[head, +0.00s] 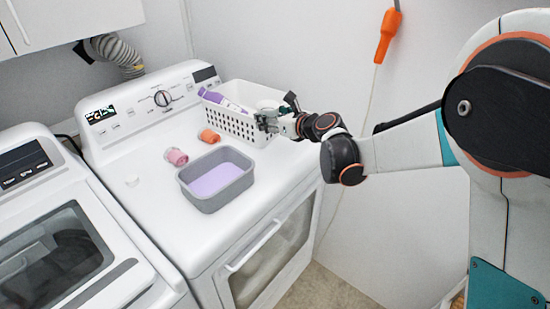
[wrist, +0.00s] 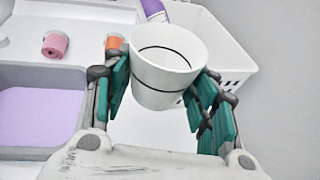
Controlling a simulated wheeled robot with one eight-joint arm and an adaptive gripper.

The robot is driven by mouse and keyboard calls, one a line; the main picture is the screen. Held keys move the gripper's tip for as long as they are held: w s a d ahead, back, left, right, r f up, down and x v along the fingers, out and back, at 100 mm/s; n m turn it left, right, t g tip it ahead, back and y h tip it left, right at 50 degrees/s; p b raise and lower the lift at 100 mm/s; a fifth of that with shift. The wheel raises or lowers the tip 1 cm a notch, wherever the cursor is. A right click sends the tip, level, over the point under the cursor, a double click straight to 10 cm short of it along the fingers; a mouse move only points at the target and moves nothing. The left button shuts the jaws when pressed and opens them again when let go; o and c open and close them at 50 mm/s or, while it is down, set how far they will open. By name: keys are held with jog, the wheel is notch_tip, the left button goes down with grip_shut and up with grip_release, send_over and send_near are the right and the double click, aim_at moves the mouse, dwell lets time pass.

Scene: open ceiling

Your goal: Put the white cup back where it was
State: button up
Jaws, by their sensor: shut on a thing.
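The white cup (wrist: 168,62), with a thin dark line inside, sits between the green fingers of my gripper (wrist: 163,82) in the wrist view. My gripper is shut on it. In the head view my gripper (head: 272,122) is at the right end of the white basket (head: 236,122). The cup is small and partly hidden there. I cannot tell from these views how high the cup is above the appliance top.
A grey tub with a lilac inside (head: 216,178), a pink roll (head: 176,157) and an orange roll (head: 210,136) stand on the white appliance (head: 140,200). A purple bottle (head: 212,97) lies in the basket.

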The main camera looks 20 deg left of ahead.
aim_at(272, 163)
notch_tip(272, 163, down, 14)
jog(key=b, duration=0.4)
jog(key=shift+f, duration=0.25)
jog(key=shift+f, duration=0.1)
jog(key=shift+f, duration=0.15)
jog(key=o, duration=1)
jog(key=shift+o, duration=0.4)
jog(key=shift+r, duration=0.2)
jog(key=shift+d+r, duration=0.15)
jog(key=p+v, duration=0.2)
jog(key=v, duration=0.9)
jog(key=shift+s+d+p, duration=0.3)
